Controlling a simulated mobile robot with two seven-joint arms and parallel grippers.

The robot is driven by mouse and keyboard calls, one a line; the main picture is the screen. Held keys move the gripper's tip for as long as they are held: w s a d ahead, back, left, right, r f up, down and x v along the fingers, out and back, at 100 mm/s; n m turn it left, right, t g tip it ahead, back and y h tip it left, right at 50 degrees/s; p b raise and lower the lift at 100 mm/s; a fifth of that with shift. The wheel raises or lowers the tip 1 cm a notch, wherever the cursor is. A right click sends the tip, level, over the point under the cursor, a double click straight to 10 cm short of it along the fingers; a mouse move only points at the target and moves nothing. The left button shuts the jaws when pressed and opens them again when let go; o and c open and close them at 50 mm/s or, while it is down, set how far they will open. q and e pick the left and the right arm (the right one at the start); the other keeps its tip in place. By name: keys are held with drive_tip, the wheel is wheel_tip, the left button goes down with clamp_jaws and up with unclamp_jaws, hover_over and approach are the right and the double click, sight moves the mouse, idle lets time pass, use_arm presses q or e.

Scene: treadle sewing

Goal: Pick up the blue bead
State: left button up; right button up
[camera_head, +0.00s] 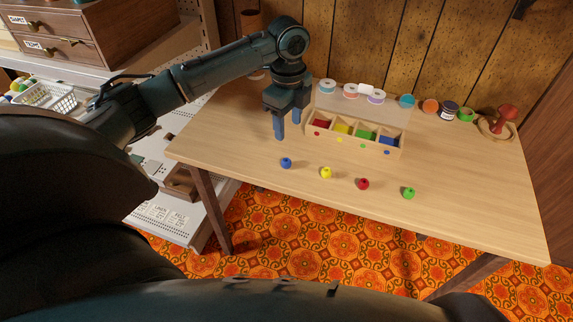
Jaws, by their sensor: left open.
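The blue bead (286,162) lies on the wooden table near its front left part. My left gripper (287,125) is open and empty, pointing down above the table, behind the blue bead and apart from it. A yellow bead (325,172), a red bead (362,184) and a green bead (409,193) lie in a row to the right of the blue one. My right gripper is not in view.
A wooden sorting box (312,133) with red, yellow, green and blue compartments stands just right of my left gripper. Several spools and a dark jar (449,110) stand along the back of the table (470,195). The front and right tabletop is clear.

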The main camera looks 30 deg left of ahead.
sight(286, 160)
use_arm(q)
drive_tip(key=f, duration=1.2)
drive_tip(key=shift+a+f+b, duration=0.3)
drive_tip(key=shift+b, duration=0.1)
drive_tip(key=shift+c, duration=0.4)
drive_tip(key=c, duration=1)
drive_tip(key=shift+r, duration=0.1)
